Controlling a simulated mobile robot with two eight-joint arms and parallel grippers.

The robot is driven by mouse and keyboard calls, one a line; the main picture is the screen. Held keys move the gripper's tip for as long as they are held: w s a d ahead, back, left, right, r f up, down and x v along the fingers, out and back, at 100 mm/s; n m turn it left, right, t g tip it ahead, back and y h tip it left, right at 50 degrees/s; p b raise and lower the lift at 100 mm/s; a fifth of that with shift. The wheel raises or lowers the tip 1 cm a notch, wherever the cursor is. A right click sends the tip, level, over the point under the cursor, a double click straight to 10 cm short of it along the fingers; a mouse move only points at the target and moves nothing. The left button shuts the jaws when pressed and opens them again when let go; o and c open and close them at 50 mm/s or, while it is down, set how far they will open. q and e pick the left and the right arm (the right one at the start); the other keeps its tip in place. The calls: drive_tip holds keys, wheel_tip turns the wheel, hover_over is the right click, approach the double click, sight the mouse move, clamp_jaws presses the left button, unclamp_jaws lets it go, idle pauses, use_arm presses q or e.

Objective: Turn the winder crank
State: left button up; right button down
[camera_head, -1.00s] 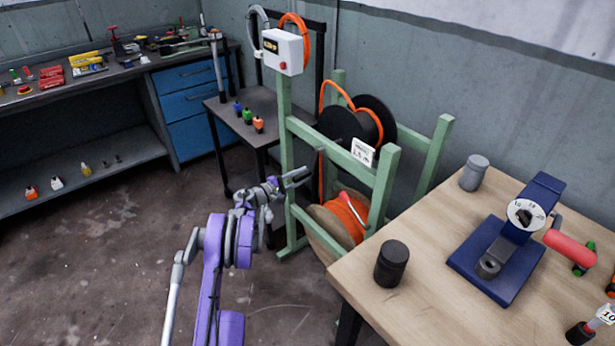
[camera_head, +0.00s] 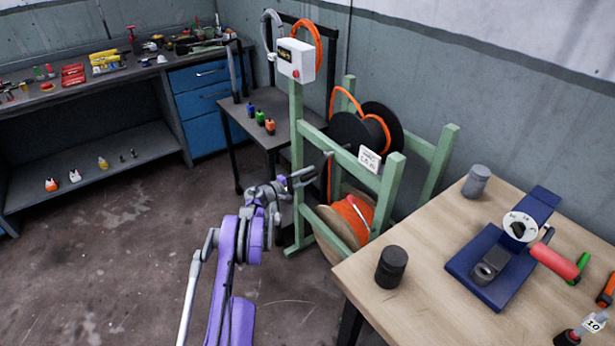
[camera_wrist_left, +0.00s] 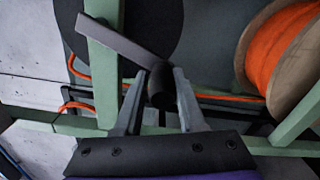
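The winder is a green frame (camera_head: 390,197) with a black spool (camera_head: 346,131) above a wooden reel of orange cable (camera_head: 352,218). In the left wrist view, the crank arm (camera_wrist_left: 122,38) is a flat grey bar slanting down to a dark round handle (camera_wrist_left: 160,86). My left gripper (camera_head: 303,178) is at the frame's near left side, by the crank. In the wrist view, its fingers (camera_wrist_left: 160,96) stand on either side of the handle, apart, with narrow gaps seeming to show. Contact is not clear. My right gripper is out of view.
A wooden table (camera_head: 430,262) at right holds a black cylinder (camera_head: 391,264), a grey jar (camera_head: 476,181) and a blue device (camera_head: 500,262) with a dial. A white box (camera_head: 297,60) tops the frame's post. A dark side table (camera_head: 262,112) stands behind.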

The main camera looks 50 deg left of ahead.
use_arm(q)
drive_tip(key=o, duration=0.3)
drive_tip(key=shift+d+r, duration=0.2)
drive_tip(key=shift+d, duration=0.05)
drive_tip(key=shift+o, duration=0.2)
drive_tip(key=shift+a+f, duration=0.15)
drive_tip(key=s, duration=1)
drive_tip(key=shift+s+a+b, duration=0.15)
drive_tip(key=shift+s+b, duration=0.25)
